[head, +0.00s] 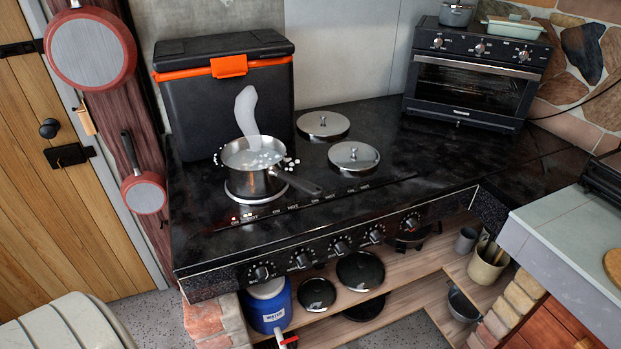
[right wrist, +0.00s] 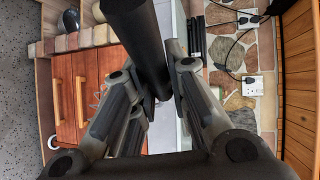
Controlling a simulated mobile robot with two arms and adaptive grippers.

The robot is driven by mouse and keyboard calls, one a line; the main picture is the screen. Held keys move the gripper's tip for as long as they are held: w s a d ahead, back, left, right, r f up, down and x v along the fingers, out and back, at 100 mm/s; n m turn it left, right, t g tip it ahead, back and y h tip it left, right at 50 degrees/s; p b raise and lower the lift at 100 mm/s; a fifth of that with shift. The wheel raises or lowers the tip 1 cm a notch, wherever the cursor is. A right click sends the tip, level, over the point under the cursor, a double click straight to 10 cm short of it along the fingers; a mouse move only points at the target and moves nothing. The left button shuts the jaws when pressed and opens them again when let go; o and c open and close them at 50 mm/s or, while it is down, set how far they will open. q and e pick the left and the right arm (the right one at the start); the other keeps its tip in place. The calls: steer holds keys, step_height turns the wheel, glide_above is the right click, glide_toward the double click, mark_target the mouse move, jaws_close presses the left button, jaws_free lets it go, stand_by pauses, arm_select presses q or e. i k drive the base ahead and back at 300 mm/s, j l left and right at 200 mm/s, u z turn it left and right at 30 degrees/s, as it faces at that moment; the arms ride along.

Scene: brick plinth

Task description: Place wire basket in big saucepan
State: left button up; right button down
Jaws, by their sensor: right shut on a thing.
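A steel saucepan (head: 240,185) with a dark handle stands upright on the left front burner of the black stove. Water with white bubbles and steam shows in it, and white drops show around its rim. My right gripper (right wrist: 163,85) is shut on a thick dark cylindrical handle (right wrist: 150,35) in the right wrist view. What the handle belongs to is out of the picture, and I cannot tell whether it is the wire basket. No wire basket can be made out in either view. Neither gripper shows in the head view.
Two round lids (head: 354,158) cover other burners. A black box with an orange latch (head: 229,66) stands behind the saucepan, and an oven (head: 475,75) at the back right. Pans (head: 92,50) hang at left. The right wrist view shows wooden drawers (right wrist: 80,88) and a stone wall (right wrist: 238,60).

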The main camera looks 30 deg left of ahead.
mark_target(235, 188)
steer(key=j, duration=0.45)
steer(key=k+j+z, duration=0.15)
steer(key=j, duration=0.8)
steer(key=k+z, duration=0.05)
